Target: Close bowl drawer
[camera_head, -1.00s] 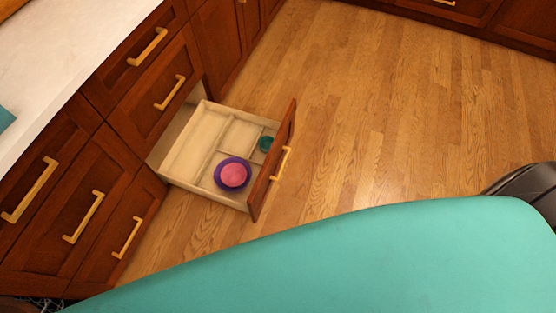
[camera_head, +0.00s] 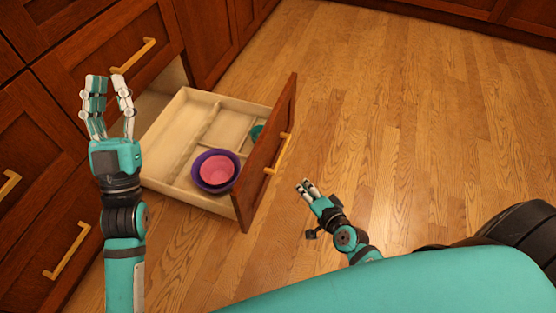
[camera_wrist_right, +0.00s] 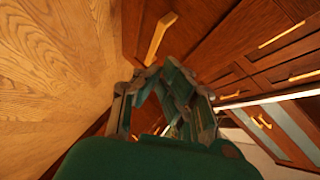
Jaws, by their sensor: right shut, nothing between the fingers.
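The bowl drawer (camera_head: 159,177) is pulled out from the lower cabinet in the head view. Its wooden front (camera_head: 262,165) carries a gold handle (camera_head: 278,154). Inside are a purple bowl (camera_head: 199,178) with a pink bowl (camera_head: 216,169) in it, and a teal bowl (camera_head: 257,131) partly hidden by the drawer front. My right gripper (camera_head: 307,186) is shut and empty, apart from the drawer front on its outer side. In the right wrist view the handle (camera_wrist_right: 157,40) shows just beyond the fingers. My left gripper (camera_head: 109,80) is open and empty, raised left of the drawer in the picture.
Closed cabinet drawers with gold handles (camera_head: 133,56) line the left side, behind my left gripper. The wooden floor (camera_head: 370,120) is clear beyond the drawer front. More cabinets (camera_head: 470,12) stand along the far edge.

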